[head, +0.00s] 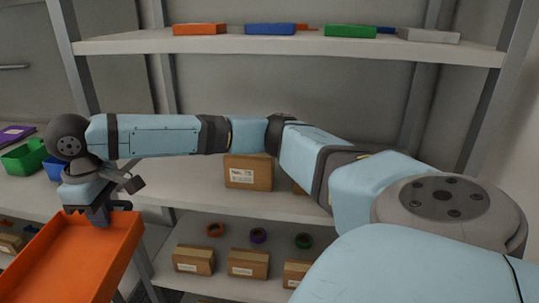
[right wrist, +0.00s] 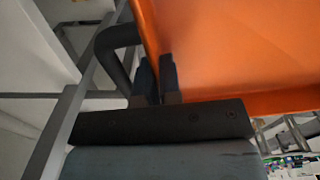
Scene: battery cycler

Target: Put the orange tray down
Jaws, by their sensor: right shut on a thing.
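The orange tray (head: 75,262) is at the lower left of the head view, partly cut off by the frame edge. It looks empty where I see it. My right gripper (head: 98,215) is shut on the tray's far rim. In the right wrist view, the two fingers (right wrist: 157,78) pinch the edge of the orange tray (right wrist: 235,50), which fills the upper right. The tray's underside and what is below it are hidden. My left gripper is not in view.
A shelf rack stands ahead. Its top shelf (head: 290,47) holds flat coloured items; lower shelves hold cardboard boxes (head: 248,172) and small rings (head: 259,236). A green bin (head: 24,158) sits at the left. Free room shows on the middle shelf (head: 200,172).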

